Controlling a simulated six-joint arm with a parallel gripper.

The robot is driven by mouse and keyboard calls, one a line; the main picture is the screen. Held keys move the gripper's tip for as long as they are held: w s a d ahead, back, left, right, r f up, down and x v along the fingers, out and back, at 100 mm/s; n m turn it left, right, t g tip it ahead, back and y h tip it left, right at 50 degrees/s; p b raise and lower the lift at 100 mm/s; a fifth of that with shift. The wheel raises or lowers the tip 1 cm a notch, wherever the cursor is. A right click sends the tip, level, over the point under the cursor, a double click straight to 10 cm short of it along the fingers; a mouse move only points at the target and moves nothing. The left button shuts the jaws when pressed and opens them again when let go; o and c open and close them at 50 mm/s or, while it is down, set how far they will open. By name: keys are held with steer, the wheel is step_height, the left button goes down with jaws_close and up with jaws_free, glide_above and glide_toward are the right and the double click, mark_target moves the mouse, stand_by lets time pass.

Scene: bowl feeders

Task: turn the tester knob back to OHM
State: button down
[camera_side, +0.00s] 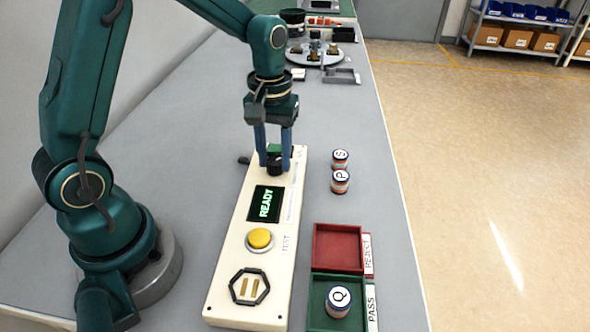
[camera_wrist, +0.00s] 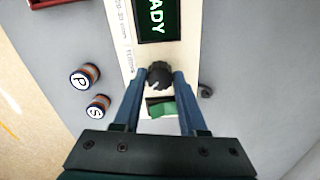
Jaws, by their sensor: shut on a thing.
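The tester (camera_side: 230,277) is a long cream box on the grey bench, with a screen (camera_side: 266,204) reading READY. Its black knob (camera_side: 275,166) sits at the far end of the box, beyond the screen. My gripper (camera_side: 275,165) points down over that end, with its blue fingers on either side of the knob. In the wrist view the ridged dark knob (camera_wrist: 159,75) lies between the fingertips, and the gripper is shut on it. A green piece (camera_wrist: 161,109) shows just behind the knob, between the fingers.
Cylinders marked S (camera_side: 340,158) and P (camera_side: 340,182) stand right of the tester. A red REJECT tray (camera_side: 337,265) is empty; a green PASS tray (camera_side: 318,318) holds a cylinder marked Q (camera_side: 338,302). The tester also has a yellow button (camera_side: 259,239) and a hexagonal socket (camera_side: 248,287).

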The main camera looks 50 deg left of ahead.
mark_target(275, 161)
steer(key=shift+c, duration=2.2)
jaws_free()
steer(key=shift+r, duration=2.6)
